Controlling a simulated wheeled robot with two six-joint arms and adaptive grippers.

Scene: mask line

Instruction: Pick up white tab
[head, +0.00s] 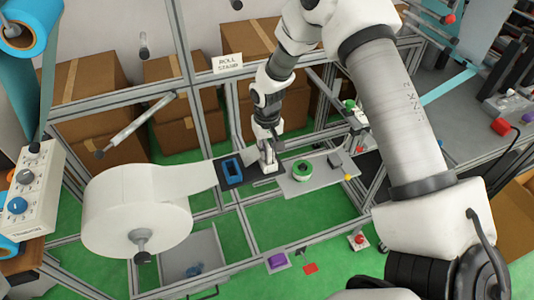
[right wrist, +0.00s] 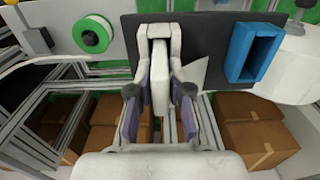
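My right gripper (head: 268,162) is at the dark plate (head: 234,173) in the middle of the frame, and its fingers point away from the camera in the right wrist view (right wrist: 160,38). A narrow white block (right wrist: 160,80) stands between the fingers. I cannot tell if they press on it. A flat white pointed piece (right wrist: 195,72), possibly the white tab, shows just right of the fingers against the dark plate. It also shows left of the gripper in the head view (head: 250,158). The fingers hide part of the plate. My left gripper is out of view.
A blue rectangular frame (head: 232,168) is on the dark plate, beside the strip from a large white roll (head: 130,215). A green-and-white spool (head: 302,169) sits on the grey plate at right. Metal rails surround the area, with cardboard boxes (head: 88,95) behind.

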